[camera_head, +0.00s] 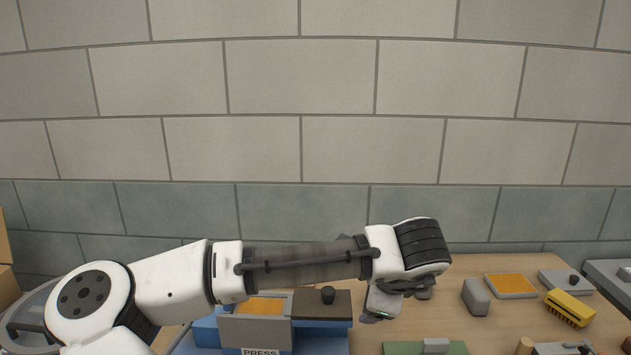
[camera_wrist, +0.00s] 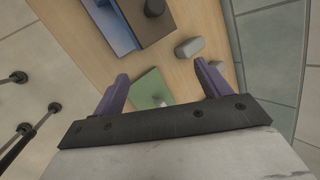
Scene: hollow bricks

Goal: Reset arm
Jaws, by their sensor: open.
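My arm reaches across the lower part of the head view from left to right, with its white wrist over the table (camera_head: 470,262). My gripper (camera_wrist: 161,70) is open in the wrist view, its two purple fingers spread apart with nothing between them. In the head view my gripper (camera_head: 382,303) hangs below the wrist and is partly hidden. The fingers appear above the table, over a green plate (camera_wrist: 146,88) and short of a grey block (camera_wrist: 189,47).
A blue press (camera_head: 265,335) labelled PRESS, with an orange-filled top and a black knob, stands left of my gripper. A grey block (camera_head: 476,297), an orange-filled tray (camera_head: 510,285) and a yellow brush (camera_head: 569,307) lie to the right. A block wall (camera_head: 300,80) stands behind.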

